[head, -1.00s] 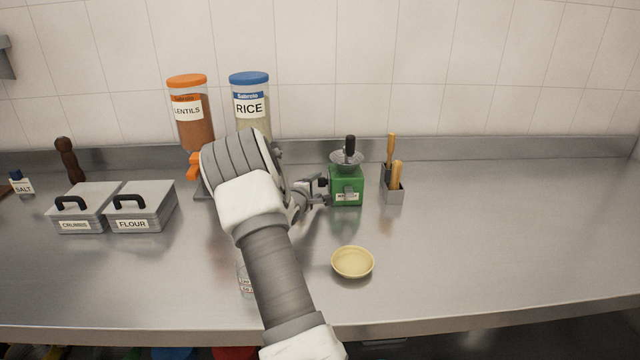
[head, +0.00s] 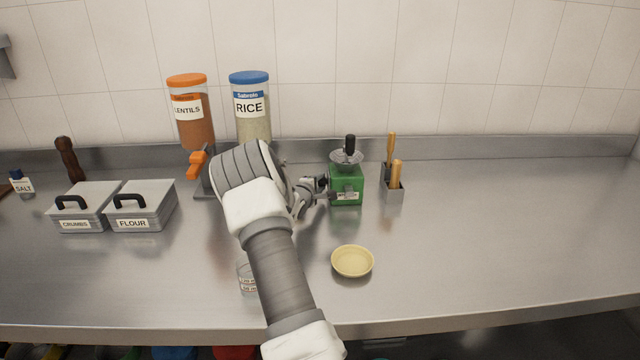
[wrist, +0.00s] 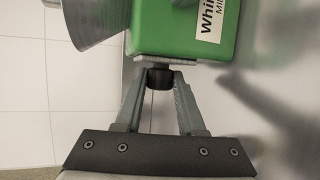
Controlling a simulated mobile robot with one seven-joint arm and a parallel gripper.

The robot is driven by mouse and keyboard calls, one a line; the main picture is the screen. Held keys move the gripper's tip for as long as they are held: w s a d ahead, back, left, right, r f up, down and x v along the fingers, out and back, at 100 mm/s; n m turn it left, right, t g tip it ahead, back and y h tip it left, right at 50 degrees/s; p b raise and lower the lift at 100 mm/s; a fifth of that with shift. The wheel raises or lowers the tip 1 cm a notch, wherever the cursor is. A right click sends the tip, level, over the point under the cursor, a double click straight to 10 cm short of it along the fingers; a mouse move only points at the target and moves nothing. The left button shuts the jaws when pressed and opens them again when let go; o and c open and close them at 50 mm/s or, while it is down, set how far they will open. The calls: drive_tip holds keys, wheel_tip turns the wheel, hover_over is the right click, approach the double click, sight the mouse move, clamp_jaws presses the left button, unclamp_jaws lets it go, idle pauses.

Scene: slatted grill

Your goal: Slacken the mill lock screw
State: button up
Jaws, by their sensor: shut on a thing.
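The green mill (head: 347,187) stands on the steel counter with a metal hopper and a dark upright handle on top. In the wrist view the green mill body (wrist: 185,28) shows at the top with a white label. A small black lock screw (wrist: 159,78) sticks out of the mill's side. My gripper (wrist: 159,84) is shut on this screw, with one fingertip on each side of it. In the head view my gripper (head: 322,187) reaches the mill's left side, and the screw is hard to make out there.
A yellow bowl (head: 352,262) sits in front of the mill. A holder with wooden-handled tools (head: 393,190) stands close on its right. Rice (head: 250,106) and lentils (head: 192,115) dispensers stand behind my arm. A glass cup (head: 246,278) is partly behind my arm. The right counter is clear.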

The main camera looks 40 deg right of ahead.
clamp_jaws()
